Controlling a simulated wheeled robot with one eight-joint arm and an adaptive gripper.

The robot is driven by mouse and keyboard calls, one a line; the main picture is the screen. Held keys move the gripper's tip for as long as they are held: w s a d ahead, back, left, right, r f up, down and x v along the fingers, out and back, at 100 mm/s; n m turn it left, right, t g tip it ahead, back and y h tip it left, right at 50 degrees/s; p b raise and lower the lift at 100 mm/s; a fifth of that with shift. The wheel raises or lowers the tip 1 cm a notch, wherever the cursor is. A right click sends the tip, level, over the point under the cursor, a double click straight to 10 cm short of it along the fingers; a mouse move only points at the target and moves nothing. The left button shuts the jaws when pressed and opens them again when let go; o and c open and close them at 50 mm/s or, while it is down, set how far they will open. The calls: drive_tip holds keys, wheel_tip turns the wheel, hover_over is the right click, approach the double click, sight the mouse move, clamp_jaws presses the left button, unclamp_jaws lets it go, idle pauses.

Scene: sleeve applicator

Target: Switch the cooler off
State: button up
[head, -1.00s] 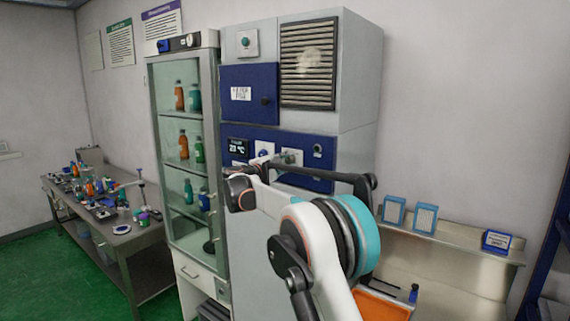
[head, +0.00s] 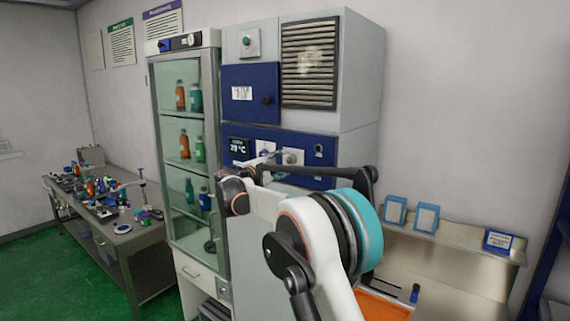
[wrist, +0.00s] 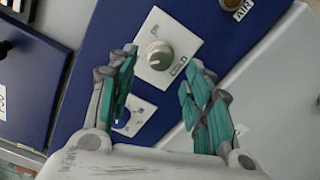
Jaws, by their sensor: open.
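The cooler (head: 355,90) is a tall grey cabinet with a blue control panel (head: 318,149) and a lit temperature display (head: 238,146). In the wrist view a round grey knob (wrist: 160,55) sits on a white plate marked COLD. A blue knob (wrist: 122,121) on a second white plate shows lower left, partly hidden by the left finger. My gripper (wrist: 163,58) is open, its teal-padded fingers on either side of the grey knob's lower part in the picture. I cannot tell whether they touch it. In the head view my arm hides most of the gripper.
A glass-door cabinet (head: 183,215) with bottles stands left of the cooler. A cluttered bench (head: 125,240) is at far left. A shelf (head: 455,250) with small blue boxes is at right. A blue door (head: 250,92) and a vent (head: 308,62) are above the panel.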

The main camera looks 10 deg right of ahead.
drive_tip(key=v, duration=0.8)
drive_tip(key=shift+s+a, duration=0.25)
drive_tip(key=shift+s, duration=0.05)
